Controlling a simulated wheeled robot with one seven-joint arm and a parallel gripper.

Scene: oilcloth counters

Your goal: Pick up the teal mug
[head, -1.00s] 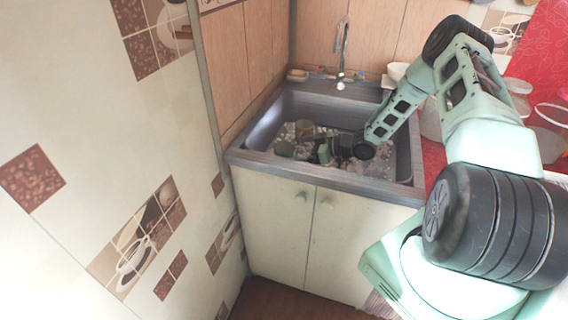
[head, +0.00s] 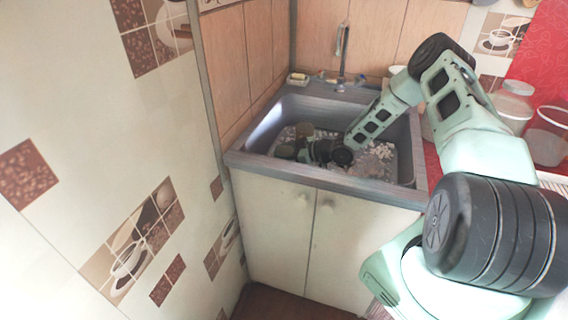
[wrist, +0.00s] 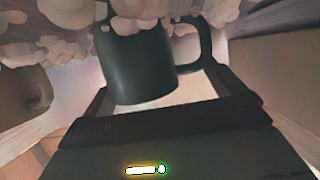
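The teal mug (wrist: 140,68) looks dark in the wrist view, with its handle on the right side. Pale lumps hide part of it at the top of that view. My gripper (wrist: 160,95) is open, with one finger to each side of the mug and light gaps showing beside it. In the head view my gripper (head: 302,153) is low in the sink, pointing left. A dull greenish shape (head: 285,151) is just left of it, too small to identify for certain.
The grey sink (head: 262,165) has raised walls around my gripper and pale lumps (head: 378,151) on its floor. A brownish object (head: 304,130) lies behind my gripper. The faucet (head: 341,50) stands at the back. Clear containers (head: 548,135) stand on the red counter at right.

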